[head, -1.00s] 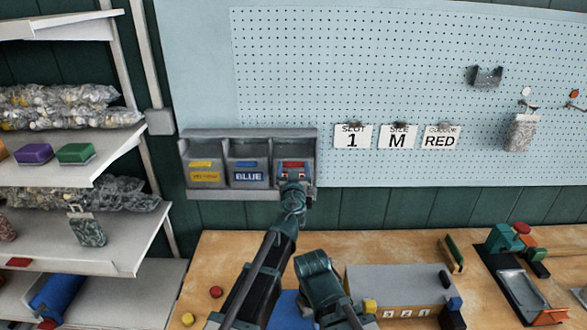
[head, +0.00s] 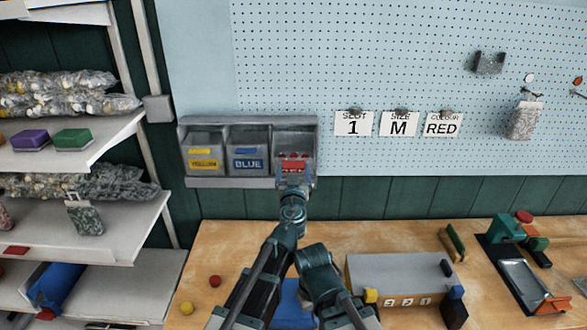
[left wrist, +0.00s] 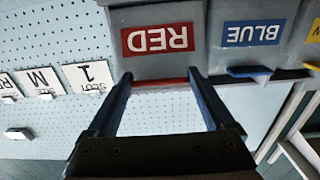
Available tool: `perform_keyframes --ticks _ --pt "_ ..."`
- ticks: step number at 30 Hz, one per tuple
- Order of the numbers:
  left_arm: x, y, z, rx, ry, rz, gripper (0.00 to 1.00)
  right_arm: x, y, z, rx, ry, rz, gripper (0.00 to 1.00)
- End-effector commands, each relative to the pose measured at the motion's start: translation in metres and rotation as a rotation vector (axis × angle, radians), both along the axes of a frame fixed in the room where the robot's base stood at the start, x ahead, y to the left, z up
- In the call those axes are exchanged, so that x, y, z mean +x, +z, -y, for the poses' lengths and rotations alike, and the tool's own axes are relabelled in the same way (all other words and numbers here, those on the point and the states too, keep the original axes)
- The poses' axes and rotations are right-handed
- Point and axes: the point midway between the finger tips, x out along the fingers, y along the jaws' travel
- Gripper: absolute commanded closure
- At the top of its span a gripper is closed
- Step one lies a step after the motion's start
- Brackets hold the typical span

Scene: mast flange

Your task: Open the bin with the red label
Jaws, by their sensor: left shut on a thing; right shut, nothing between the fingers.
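The bin with the red label (left wrist: 160,38) is the rightmost of three grey bins on the wall rack; RED reads upside down in the left wrist view. In the head view its red front (head: 294,166) sits lower and farther out than its neighbours' fronts, and the bin's opening shows above it. My left gripper (head: 294,181) is at this front. In the left wrist view its fingers (left wrist: 160,80) are at both ends of the red lip (left wrist: 160,84), shut on it. My right arm rises at the bottom centre; its gripper cannot be made out.
The yellow-labelled bin (head: 204,160) and blue-labelled bin (head: 248,160) stand left of it in the rack. Below is a wooden bench (head: 225,240) with a grey box (head: 400,275). Shelves stand at left.

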Motion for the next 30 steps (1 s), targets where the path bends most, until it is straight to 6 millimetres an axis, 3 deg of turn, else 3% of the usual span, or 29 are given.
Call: perform_keyframes --ticks 14,15,17,30 --pt "-0.0014 -0.0038 0.0003 -0.004 -0.001 -0.002 1.00 0.0000 -0.0034 0.0000 0.000 0.000 0.000 1.00" --pt "-0.0013 -0.0037 0.0003 -0.004 0.000 -0.002 0.07 0.0000 -0.0033 0.0000 0.000 0.000 0.000 1.00" --pt "-0.0013 -0.0036 0.0003 -0.004 0.000 -0.002 0.00 0.0001 -0.0033 0.0000 0.000 0.000 0.000 1.00" --pt "-0.0105 -0.0031 -0.0022 -0.001 0.000 -0.001 0.00 0.0000 -0.0029 0.0000 0.000 0.000 0.000 1.00"
